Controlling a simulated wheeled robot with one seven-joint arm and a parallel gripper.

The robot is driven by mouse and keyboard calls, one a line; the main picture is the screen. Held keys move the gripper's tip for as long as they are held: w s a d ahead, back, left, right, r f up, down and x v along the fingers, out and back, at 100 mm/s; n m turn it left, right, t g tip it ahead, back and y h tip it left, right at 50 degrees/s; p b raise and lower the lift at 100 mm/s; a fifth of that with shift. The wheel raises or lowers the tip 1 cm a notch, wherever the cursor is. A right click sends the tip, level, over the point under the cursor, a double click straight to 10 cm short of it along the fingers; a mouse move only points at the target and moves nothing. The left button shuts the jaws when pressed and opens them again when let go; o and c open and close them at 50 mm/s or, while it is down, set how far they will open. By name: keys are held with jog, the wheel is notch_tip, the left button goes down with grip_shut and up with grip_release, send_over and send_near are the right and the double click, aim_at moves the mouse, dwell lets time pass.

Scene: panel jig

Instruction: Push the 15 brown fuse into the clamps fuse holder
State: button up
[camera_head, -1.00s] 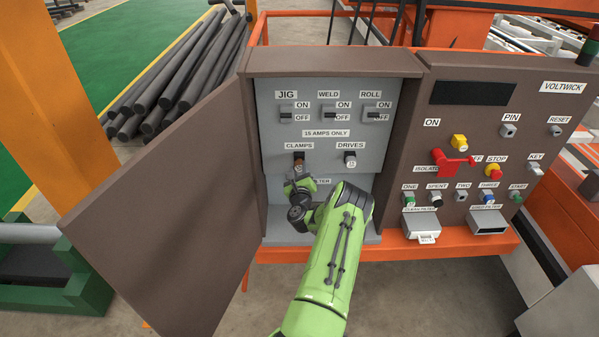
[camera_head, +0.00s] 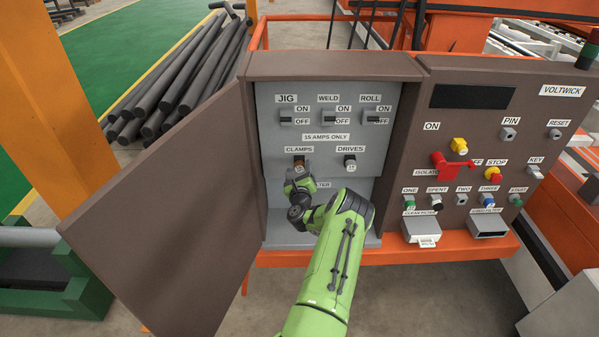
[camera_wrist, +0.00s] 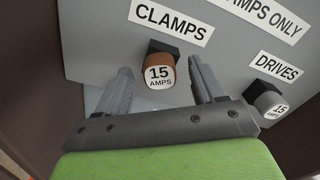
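The brown fuse (camera_wrist: 160,74), marked 15 AMPS, sits in the black clamps fuse holder (camera_wrist: 162,48) under the CLAMPS label in the wrist view. Its brown side shows outside the holder; I cannot tell how deep it is seated. My gripper (camera_wrist: 161,85) is open, with one finger on each side of the fuse and visible gaps between. In the head view the fuse (camera_head: 298,163) is small above my gripper (camera_head: 298,178), which partly covers the panel below it.
The drives holder (camera_wrist: 269,98) with a grey 15 AMPS fuse is to the right. Three switches (camera_head: 336,116) are above. The open brown cabinet door (camera_head: 165,205) stands left of my arm. Filter boxes (camera_head: 421,229) are at the right.

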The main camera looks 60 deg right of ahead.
jog(key=b+v, duration=1.5)
jog(key=b, duration=0.5)
jog(key=shift+s+a, duration=0.2)
jog(key=shift+a, duration=0.15)
dwell(0.6)
